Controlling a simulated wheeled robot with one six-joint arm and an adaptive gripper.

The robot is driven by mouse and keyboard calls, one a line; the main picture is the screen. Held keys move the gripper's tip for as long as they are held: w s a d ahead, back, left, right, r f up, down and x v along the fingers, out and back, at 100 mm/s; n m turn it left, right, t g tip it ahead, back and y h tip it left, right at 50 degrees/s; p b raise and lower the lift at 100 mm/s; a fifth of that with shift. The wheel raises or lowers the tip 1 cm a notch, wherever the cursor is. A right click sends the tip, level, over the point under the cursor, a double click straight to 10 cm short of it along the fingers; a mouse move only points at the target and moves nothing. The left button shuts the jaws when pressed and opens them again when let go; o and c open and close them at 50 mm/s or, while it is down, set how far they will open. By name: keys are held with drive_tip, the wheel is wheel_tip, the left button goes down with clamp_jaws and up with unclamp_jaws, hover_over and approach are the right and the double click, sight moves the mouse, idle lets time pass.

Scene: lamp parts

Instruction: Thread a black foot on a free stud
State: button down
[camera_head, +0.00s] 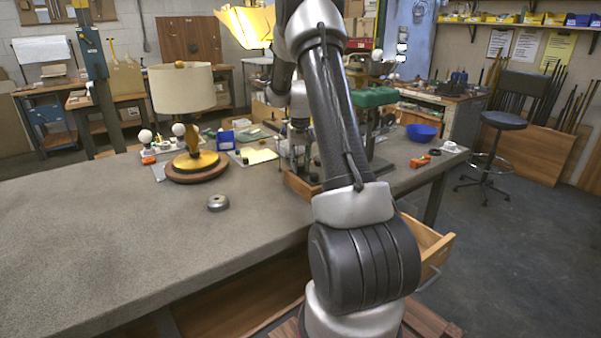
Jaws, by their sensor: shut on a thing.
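My gripper (297,158) points down over the bench, behind my arm and in front of the green-headed stand. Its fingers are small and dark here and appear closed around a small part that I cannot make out. Below it is a low wooden tray or block (302,187) with dark and metal pieces, partly hidden by my arm. I cannot tell whether any of these pieces is a stud or a black foot, or whether the gripper touches them.
A lamp with a cream shade (182,89) stands on a round wooden base at left. A silver round part (218,202) lies nearer. A green-headed stand (374,97), blue bowl (421,133) and open drawer (432,244) are at right. The bench's left side (90,250) is clear.

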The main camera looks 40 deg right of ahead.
drive_tip(key=shift+s+a+f+m, duration=0.2)
drive_tip(key=shift+f+m, duration=0.1)
drive_tip(key=shift+m, duration=0.3)
drive_tip(key=m, duration=0.2)
drive_tip(key=shift+m, duration=0.4)
drive_tip(key=m, duration=0.4)
drive_tip(key=m, duration=0.4)
drive_tip(key=shift+w+f, duration=0.1)
drive_tip(key=m, duration=0.3)
